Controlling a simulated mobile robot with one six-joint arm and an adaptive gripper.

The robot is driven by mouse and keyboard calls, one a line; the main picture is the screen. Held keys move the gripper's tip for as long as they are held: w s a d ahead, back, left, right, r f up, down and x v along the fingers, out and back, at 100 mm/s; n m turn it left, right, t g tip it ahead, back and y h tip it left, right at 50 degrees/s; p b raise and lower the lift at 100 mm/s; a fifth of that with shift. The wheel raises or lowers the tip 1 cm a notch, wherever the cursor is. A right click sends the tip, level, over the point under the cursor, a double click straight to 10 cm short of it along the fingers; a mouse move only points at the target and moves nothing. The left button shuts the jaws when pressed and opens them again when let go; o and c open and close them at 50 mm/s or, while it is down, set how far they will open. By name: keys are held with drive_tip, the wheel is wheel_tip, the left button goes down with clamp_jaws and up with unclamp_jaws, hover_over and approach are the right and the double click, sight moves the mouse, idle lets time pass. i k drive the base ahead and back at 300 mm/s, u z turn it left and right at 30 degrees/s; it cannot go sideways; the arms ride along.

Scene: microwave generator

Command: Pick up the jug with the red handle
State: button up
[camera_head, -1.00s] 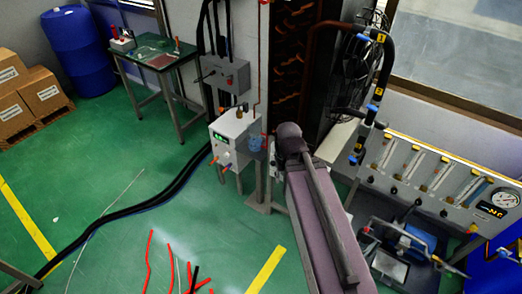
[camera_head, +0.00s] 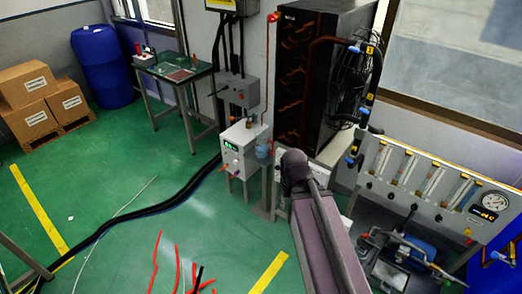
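I cannot make out a jug with a red handle for certain in the head view. A small upright red item (camera_head: 194,59) stands at the right end of the green-topped table (camera_head: 176,72), too small to identify. A small bluish, see-through vessel (camera_head: 263,149) sits beside the white box with the green display (camera_head: 240,147); no red handle shows on it. My arm rises from the bottom of the view, right of the middle. My gripper is not in view.
A blue drum (camera_head: 101,67) and stacked cartons (camera_head: 30,100) stand at the back left. Black cables (camera_head: 150,213) and red strips (camera_head: 178,268) lie on the green floor. A gauge panel (camera_head: 430,190) stands at the right, a dark cabinet (camera_head: 312,75) behind. Open floor lies left of centre.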

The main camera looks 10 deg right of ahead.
sight(265, 146)
drive_tip(key=u, duration=1.2)
drive_tip(key=i, duration=2.2)
drive_tip(key=z, duration=0.2)
